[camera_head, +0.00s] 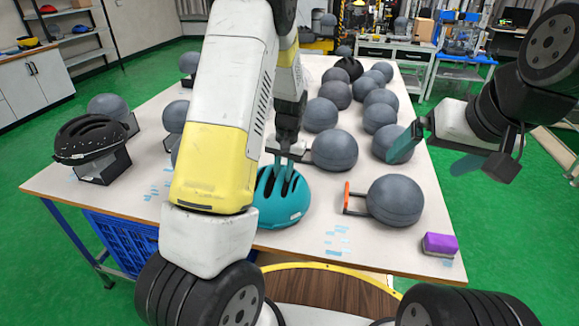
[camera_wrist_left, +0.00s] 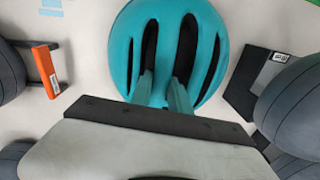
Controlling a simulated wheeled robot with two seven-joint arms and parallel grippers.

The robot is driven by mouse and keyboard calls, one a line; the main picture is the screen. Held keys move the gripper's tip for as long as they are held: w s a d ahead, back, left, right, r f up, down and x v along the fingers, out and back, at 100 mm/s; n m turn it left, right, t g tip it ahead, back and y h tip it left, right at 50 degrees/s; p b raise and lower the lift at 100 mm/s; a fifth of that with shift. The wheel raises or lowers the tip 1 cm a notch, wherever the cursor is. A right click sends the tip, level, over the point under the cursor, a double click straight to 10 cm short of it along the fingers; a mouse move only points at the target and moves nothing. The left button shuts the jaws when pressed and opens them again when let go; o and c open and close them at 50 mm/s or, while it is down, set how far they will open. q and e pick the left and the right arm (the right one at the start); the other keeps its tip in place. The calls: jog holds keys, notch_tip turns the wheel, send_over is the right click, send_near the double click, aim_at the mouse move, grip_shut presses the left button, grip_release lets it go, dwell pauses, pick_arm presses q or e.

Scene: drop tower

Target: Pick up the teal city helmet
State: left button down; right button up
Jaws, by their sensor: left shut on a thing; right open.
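The teal city helmet (camera_head: 284,201) is at the front middle of the white table, partly hidden behind my left arm in the head view. It fills the top middle of the left wrist view (camera_wrist_left: 205,60), with long dark vents. My left gripper (camera_head: 282,172) comes down on it from above. Its fingers (camera_wrist_left: 162,95) reach into the vents and are shut on the shell between them. I cannot tell whether the helmet touches the table. My right gripper (camera_head: 430,152) is open and empty, above the table's right edge.
Several grey head forms stand on the white table (camera_head: 440,225), one (camera_head: 395,200) close to the right of the helmet with an orange-edged bracket (camera_head: 347,197). A black helmet (camera_head: 90,138) rests on a stand at left. A purple block (camera_head: 439,245) lies at the front right corner.

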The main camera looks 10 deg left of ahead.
pick_arm(q)
jog(key=shift+r, duration=0.65)
notch_tip(320, 180, up, 2)
jog(key=shift+r, duration=0.2)
jog(key=s+d, duration=0.3)
jog(key=s, duration=0.4)
jog(key=s+d+r, duration=0.1)
jog(key=s+d, duration=0.2)
jog(key=s, duration=0.4)
jog(key=shift+s, duration=0.4)
jog(key=shift+d+r, duration=0.1)
